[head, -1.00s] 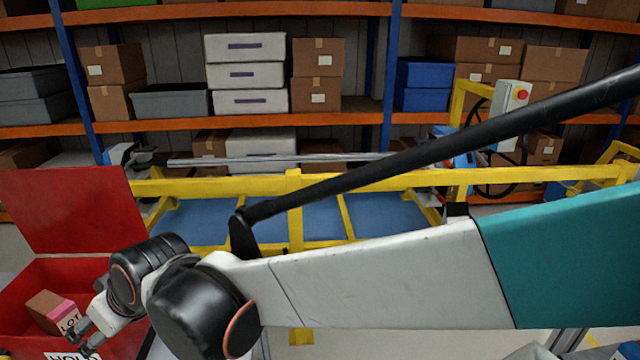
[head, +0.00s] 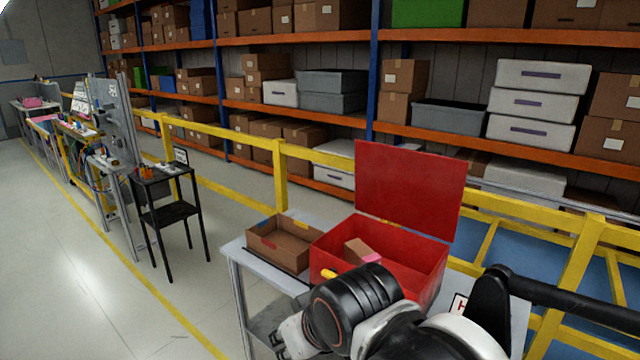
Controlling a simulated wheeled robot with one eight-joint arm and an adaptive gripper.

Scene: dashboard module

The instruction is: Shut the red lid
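The red lid (head: 408,190) stands raised, roughly upright, at the back of the red box (head: 425,262). The box is open on a table. A brown and pink block (head: 362,251) lies inside it. My gripper (head: 278,346) is low in the head view, left of the box's front and apart from the lid. Its fingers are small and partly cut off by the frame's bottom edge, so their opening is unclear.
A brown cardboard tray (head: 283,245) stands on the table (head: 240,256) just left of the box. A yellow railing (head: 281,180) runs behind, before tall shelves. A small black stand (head: 170,212) is farther left.

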